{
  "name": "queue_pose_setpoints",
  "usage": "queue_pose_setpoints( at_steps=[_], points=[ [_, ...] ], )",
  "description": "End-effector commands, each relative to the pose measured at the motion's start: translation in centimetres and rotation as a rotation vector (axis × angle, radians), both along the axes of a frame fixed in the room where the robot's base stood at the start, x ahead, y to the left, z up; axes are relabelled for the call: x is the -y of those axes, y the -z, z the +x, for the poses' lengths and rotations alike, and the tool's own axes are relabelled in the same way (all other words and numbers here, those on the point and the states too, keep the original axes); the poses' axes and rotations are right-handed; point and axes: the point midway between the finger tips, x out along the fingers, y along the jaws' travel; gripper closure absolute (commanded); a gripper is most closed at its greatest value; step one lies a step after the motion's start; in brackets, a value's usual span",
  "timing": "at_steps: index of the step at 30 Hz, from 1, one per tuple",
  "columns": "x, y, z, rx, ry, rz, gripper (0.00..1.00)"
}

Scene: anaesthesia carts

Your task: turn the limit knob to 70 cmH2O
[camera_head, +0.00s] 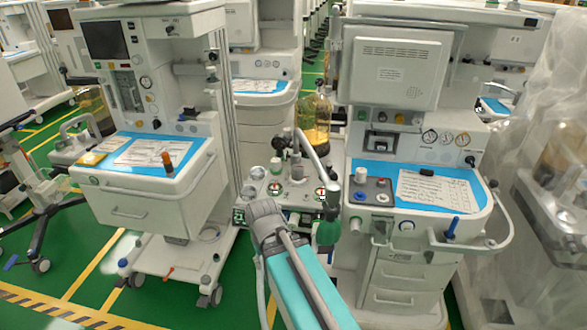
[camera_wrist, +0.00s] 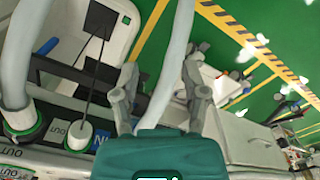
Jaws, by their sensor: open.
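My gripper (camera_wrist: 160,82) shows in the wrist view with its two grey fingers spread apart and a pale tube passing across the gap between them; I cannot tell how near the tube is. In the head view my arm reaches up to the middle unit between two carts, and the fingers cannot be made out. Candidate knobs are a light round knob (camera_head: 276,166) on the middle unit and a white knob (camera_head: 360,175) on the right cart's blue top. I cannot tell which is the limit knob, and no scale is readable. No knob shows between the fingers.
White ports marked OUT (camera_wrist: 77,134) and a pale hose (camera_wrist: 17,60) lie left of the fingers in the wrist view. A curved hose (camera_head: 312,150) and green bag (camera_head: 328,232) stand close right of my arm.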

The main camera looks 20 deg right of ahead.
Motion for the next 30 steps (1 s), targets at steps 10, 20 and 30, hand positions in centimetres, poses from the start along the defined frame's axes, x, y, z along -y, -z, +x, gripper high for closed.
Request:
queue_pose_setpoints(
  at_steps=[10, 20, 30],
  points=[
    [0.0, 0.0, 0.0, 0.000, 0.000, 0.000, 0.34],
    [0.4, -2.1, 2.3, 0.019, 0.081, -0.023, 0.01],
    [4.7, -8.2, 9.4, 0.097, 0.389, -0.100, 0.01]
  ],
)
